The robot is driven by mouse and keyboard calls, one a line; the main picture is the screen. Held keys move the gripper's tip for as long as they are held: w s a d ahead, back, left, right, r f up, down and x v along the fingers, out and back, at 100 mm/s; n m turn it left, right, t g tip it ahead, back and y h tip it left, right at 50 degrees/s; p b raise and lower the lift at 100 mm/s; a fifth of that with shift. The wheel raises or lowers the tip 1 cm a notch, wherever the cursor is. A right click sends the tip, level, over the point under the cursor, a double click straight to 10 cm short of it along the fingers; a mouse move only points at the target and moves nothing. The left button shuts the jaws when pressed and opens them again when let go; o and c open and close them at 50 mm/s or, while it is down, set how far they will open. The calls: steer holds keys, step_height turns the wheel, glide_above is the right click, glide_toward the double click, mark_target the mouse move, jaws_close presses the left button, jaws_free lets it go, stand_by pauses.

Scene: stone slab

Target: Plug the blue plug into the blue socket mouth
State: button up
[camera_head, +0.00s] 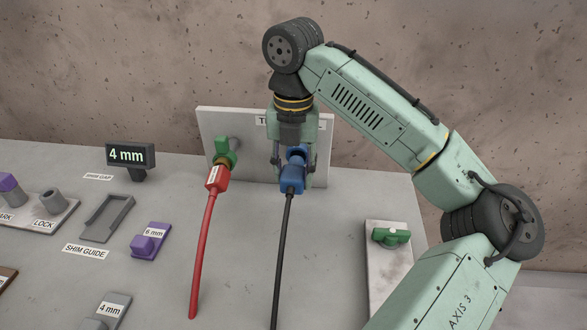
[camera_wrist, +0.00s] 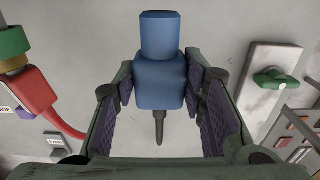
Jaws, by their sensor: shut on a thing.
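The blue plug (camera_head: 291,180) has a black cable hanging from it down over the slab. My gripper (camera_head: 295,158) is in front of the upright panel, with its fingers on either side of the plug. In the wrist view the blue plug (camera_wrist: 160,84) lies between the two padded fingers (camera_wrist: 160,95), cable end toward the camera. A blue cylinder (camera_wrist: 160,36) continues straight from the plug's far end. I cannot tell whether it is the plug's nose or the blue socket mouth. No separate blue socket mouth can be made out; my gripper covers that part of the panel.
A red plug (camera_head: 216,178) with a red cable sits at a green fitting (camera_head: 228,150) left of my gripper. The upright panel (camera_head: 218,122) stands behind. A plate with a green knob (camera_head: 391,237) lies right. Shim guide (camera_head: 106,218) and purple 6 mm block (camera_head: 150,241) lie left.

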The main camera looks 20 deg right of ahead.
mark_target(296, 158)
steer(key=shift+w+d, duration=0.25)
steer(key=shift+w, duration=0.4)
steer(key=shift+w+d, duration=0.3)
steer(key=shift+w, duration=0.3)
steer(key=shift+w+d, duration=0.25)
steer(key=shift+w, duration=0.4)
steer(key=o, duration=1.3)
step_height(296, 158, up, 12)
